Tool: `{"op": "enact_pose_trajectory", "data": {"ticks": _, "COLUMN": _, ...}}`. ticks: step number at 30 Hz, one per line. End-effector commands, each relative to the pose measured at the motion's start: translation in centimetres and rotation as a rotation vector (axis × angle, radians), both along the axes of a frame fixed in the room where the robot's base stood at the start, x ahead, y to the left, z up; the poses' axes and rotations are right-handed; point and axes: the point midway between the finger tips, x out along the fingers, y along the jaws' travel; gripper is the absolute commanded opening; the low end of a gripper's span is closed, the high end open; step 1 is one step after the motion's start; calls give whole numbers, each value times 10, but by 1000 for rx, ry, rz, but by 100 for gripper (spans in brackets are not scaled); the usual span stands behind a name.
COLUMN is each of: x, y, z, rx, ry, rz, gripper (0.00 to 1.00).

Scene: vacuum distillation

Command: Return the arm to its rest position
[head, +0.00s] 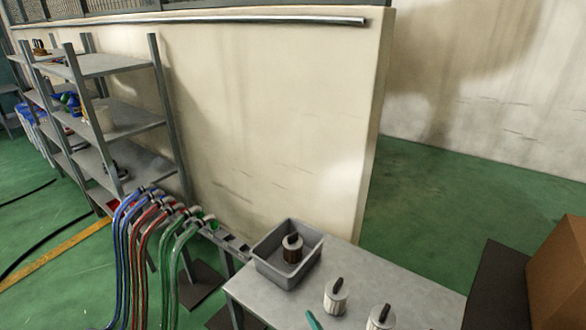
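My gripper is not visible in the head view, and no clear part of my arm shows. A grey table (362,262) stands at the lower middle. A grey bin (268,261) sits on its left end and holds a dark brown and white cylinder with a black handle (292,248). Two white cylinders with black handles stand on the table outside the bin, one nearer the middle (336,298) and one at the bottom edge (380,317). A small teal object (313,320) is cut off by the bottom edge.
Blue, red and green hoses (150,235) hang from a rack left of the table. A metal shelf (110,115) stands against a cream wall (270,110). A cardboard box (560,270) is at the lower right. Green floor (450,195) is clear beyond the table.

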Motion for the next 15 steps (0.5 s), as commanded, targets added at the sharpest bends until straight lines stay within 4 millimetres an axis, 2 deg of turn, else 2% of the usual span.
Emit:
{"op": "enact_pose_trajectory", "data": {"ticks": 1, "x": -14, "y": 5, "z": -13, "rx": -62, "ry": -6, "rz": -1, "gripper": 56}}
{"op": "enact_pose_trajectory", "data": {"ticks": 6, "x": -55, "y": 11, "z": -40, "rx": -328, "ry": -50, "rz": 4, "gripper": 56}}
{"op": "enact_pose_trajectory", "data": {"ticks": 9, "x": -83, "y": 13, "z": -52, "rx": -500, "ry": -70, "rz": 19, "gripper": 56}}
{"op": "enact_pose_trajectory", "data": {"ticks": 15, "x": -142, "y": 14, "z": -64, "rx": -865, "ry": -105, "rz": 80, "gripper": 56}}
